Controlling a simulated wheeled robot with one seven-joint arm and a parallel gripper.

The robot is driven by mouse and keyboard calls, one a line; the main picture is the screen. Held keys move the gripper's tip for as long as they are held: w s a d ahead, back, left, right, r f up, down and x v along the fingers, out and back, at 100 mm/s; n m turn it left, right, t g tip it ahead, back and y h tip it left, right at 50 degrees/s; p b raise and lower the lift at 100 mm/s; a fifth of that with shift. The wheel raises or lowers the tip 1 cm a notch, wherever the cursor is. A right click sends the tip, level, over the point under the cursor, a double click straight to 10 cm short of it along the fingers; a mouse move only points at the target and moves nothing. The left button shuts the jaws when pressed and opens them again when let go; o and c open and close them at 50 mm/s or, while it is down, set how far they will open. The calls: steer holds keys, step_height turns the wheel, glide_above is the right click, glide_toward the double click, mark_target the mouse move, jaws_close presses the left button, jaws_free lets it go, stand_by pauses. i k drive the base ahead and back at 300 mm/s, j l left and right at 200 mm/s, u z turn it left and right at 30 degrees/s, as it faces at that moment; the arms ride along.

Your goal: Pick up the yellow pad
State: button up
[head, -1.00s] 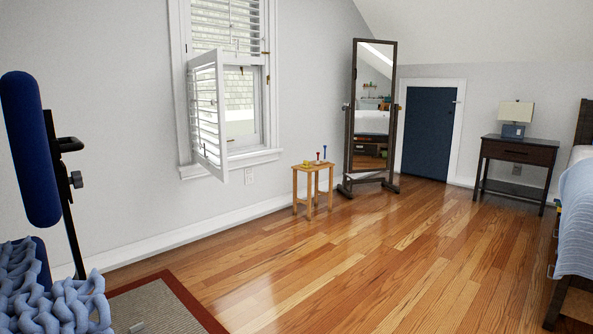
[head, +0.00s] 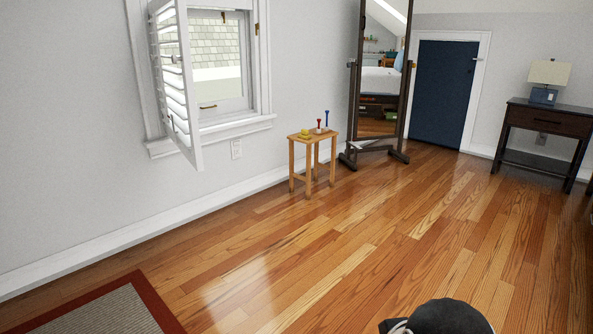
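A small yellow thing (head: 304,133), which looks like the yellow pad, lies on top of a small wooden stool (head: 299,139) by the wall. It is too small to make out its exact shape. A red upright item (head: 318,126) and a taller blue upright item (head: 327,120) stand beside it, to its right, on the same stool top. A dark rounded part at the bottom edge looks like part of my own body. My gripper is not in view.
A standing mirror (head: 352,120) on a wide-footed frame is just right of the stool. An open window shutter (head: 176,85) juts out to its left. A rug (head: 95,315) lies at lower left. The wood floor (head: 310,245) before the stool is clear.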

mark_target(304, 135)
steer(key=i+z, duration=0.35)
steer(key=i, duration=1.85)
steer(key=i+u, duration=0.15)
steer(key=i, duration=0.35)
steer(key=i+l+u, duration=0.1)
steer(key=i, duration=0.4)
steer(key=i+l+u, duration=0.15)
steer(key=i, duration=0.35)
steer(key=i+l+u, duration=0.15)
steer(key=i, duration=0.3)
steer(key=i+l+u, duration=1.1)
